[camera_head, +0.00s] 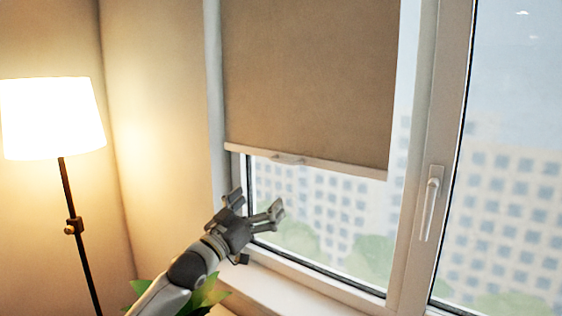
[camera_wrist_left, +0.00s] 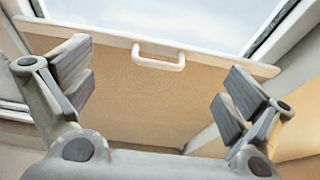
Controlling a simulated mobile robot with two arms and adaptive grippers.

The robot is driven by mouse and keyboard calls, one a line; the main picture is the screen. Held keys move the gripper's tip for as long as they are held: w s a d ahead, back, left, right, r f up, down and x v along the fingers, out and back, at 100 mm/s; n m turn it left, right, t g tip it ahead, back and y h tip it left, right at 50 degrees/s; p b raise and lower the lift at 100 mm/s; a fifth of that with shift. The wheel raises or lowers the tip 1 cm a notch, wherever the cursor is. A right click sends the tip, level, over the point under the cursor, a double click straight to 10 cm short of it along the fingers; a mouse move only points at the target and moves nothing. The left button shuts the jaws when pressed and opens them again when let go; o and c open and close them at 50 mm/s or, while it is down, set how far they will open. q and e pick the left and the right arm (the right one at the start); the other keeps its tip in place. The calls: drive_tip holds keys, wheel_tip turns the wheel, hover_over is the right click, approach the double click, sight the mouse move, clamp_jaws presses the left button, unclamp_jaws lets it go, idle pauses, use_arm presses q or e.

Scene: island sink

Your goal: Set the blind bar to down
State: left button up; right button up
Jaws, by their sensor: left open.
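The brown roller blind (camera_head: 310,75) hangs over the upper part of the left window pane. Its pale blind bar (camera_head: 335,168) runs along the lower edge, with a small handle (camera_head: 288,159) left of its middle. My left gripper (camera_head: 258,203) is open and empty, below and to the left of the handle. In the left wrist view the blind bar (camera_wrist_left: 220,60) crosses the upper part, and its handle (camera_wrist_left: 160,55) lies between and beyond the open fingers of my left gripper (camera_wrist_left: 160,85), apart from them. My right gripper is not in view.
A lit floor lamp (camera_head: 52,118) stands at the left. A green plant (camera_head: 205,297) is partly hidden behind my left arm. The window sill (camera_head: 270,290) runs below the pane, and a window handle (camera_head: 430,203) sits on the frame at right.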

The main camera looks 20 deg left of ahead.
use_arm(q)
approach(281, 161)
drive_tip(key=shift+t+h, duration=0.3)
drive_tip(key=p+x, duration=0.1)
drive_tip(key=x, duration=0.1)
drive_tip(key=p+x, duration=0.1)
drive_tip(key=x, duration=0.2)
drive_tip(key=p+x, duration=0.2)
drive_tip(key=x, duration=0.1)
drive_tip(key=shift+w+a+f, duration=0.1)
drive_tip(key=shift+w+f, duration=0.2)
drive_tip(key=shift+w, duration=0.05)
drive_tip(key=shift+p+x, duration=0.45)
drive_tip(key=shift+x, duration=0.6)
drive_tip(key=shift+f, duration=0.15)
drive_tip(key=c, duration=1.3)
wheel_tip(281, 161, down, 32)
drive_tip(key=b, duration=2)
drive_tip(key=shift+c, duration=0.3)
